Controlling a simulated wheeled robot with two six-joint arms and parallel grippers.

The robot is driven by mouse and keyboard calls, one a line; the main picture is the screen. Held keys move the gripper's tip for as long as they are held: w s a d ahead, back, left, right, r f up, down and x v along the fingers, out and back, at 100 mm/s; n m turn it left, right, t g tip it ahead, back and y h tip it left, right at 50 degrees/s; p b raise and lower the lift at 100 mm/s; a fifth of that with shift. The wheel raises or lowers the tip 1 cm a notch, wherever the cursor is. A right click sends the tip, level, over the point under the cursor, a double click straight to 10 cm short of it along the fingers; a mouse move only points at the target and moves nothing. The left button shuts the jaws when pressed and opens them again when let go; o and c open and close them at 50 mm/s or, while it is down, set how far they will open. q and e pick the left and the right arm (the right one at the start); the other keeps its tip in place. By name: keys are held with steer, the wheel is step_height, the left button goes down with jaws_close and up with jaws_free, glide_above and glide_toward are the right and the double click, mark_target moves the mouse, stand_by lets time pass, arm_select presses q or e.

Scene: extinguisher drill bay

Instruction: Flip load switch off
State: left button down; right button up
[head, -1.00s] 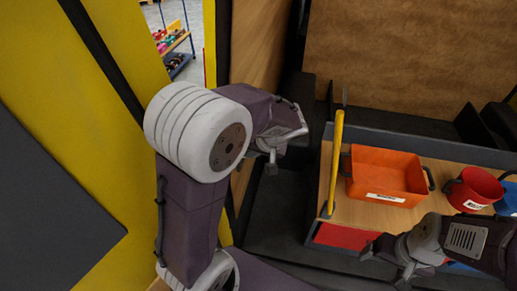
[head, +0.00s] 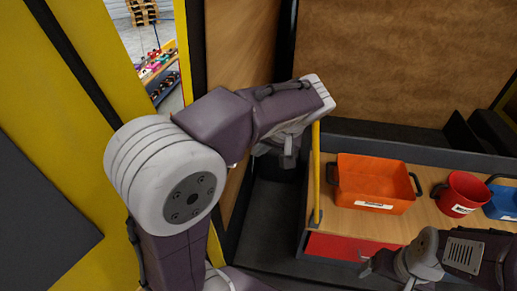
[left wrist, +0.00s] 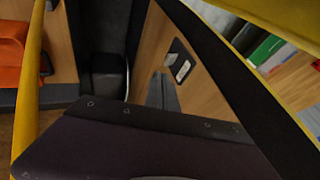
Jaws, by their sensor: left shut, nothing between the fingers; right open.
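In the left wrist view, a dark fitting with a pale label (left wrist: 181,67) is fixed to the wood side panel (left wrist: 155,45). It may be the load switch, but its lever position is too small to tell. In the head view this fitting does not show. My left gripper (head: 287,156) is shut and empty, hanging beneath its wrist near the wood panel and left of the yellow post. My right gripper (head: 372,266) is open and empty in front of the workbench at the lower right.
A yellow post (head: 316,175) stands at the bench's left edge. An orange bin (head: 375,186), a red pot (head: 461,194) and a blue bin (head: 503,201) are on the wooden bench top (head: 345,222). A shelf of colored items (head: 156,68) shows beyond the gap at upper left.

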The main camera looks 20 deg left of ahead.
arm_select(q)
steer(key=s+a+p+x, duration=0.1)
steer(key=x, duration=1.4)
steer(key=shift+a+r+h+p, duration=0.25)
steer(key=shift+r+h+p, duration=0.05)
steer(key=shift+p, duration=0.05)
arm_select(e)
steer(key=shift+a+r, duration=0.25)
steer(key=shift+r, duration=0.25)
steer(key=shift+a+r, duration=0.2)
steer(key=shift+r, duration=0.25)
arm_select(q)
steer(key=shift+w+d, duration=0.1)
steer(key=shift+w, duration=0.05)
arm_select(e)
steer(key=shift+f, duration=0.15)
